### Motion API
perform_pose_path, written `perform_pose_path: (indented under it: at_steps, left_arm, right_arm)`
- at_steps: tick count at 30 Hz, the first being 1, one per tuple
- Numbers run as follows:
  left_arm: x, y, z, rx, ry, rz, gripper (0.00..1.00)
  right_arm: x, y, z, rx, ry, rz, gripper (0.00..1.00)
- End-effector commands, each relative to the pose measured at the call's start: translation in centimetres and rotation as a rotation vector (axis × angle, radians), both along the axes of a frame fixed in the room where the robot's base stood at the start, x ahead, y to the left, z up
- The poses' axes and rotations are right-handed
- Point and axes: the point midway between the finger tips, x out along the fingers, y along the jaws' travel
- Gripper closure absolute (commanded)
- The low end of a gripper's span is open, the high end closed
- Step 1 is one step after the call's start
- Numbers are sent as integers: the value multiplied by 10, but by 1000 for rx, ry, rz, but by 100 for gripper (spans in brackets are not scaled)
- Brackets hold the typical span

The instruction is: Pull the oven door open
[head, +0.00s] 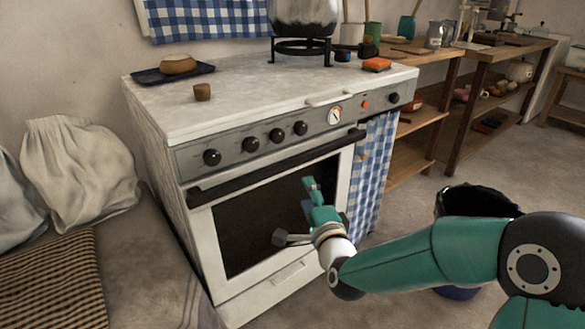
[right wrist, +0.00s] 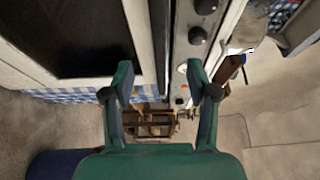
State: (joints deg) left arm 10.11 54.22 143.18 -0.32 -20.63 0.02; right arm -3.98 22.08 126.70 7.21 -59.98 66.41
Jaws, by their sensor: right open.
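The oven door (head: 207,245) is a white frame around a dark window and looks shut against the stove front. Its black bar handle (head: 270,169) runs along the door's top edge, under the row of knobs. In the head view my right gripper (head: 296,212) is open and empty in front of the dark window, lower in the picture than the handle. In the right wrist view the open fingers (right wrist: 159,78) point toward the stove, and the handle (right wrist: 159,40) lies ahead, lined up with the gap between them. The handle is apart from the fingers. My left gripper is out of view.
The stove top (head: 235,105) holds a pot, a dark tray with bread, a small brown cup and an orange block. A blue checked cloth (head: 372,175) hangs right of the door. A black-lined bin (head: 475,200) stands behind my right arm. Sacks (head: 80,175) lie at left.

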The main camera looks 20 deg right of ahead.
Motion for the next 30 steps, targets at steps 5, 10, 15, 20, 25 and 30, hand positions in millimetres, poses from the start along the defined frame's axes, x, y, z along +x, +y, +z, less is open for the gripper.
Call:
perform_pose_path:
  at_steps: [5,10,15,20,25,30]
  left_arm:
    - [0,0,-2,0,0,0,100]
    - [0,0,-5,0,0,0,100]
    - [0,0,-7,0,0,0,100]
    - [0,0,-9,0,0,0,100]
    - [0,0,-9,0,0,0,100]
    - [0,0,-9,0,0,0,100]
  right_arm:
    - [34,-2,-2,-2,1,-1,42]
    - [70,-4,-2,-2,1,-1,42]
    - [102,-5,-2,-2,1,0,42]
    - [127,-6,-2,-2,2,0,42]
    - [143,-7,-1,-3,2,0,42]
    - [149,-7,-1,-3,3,0,42]
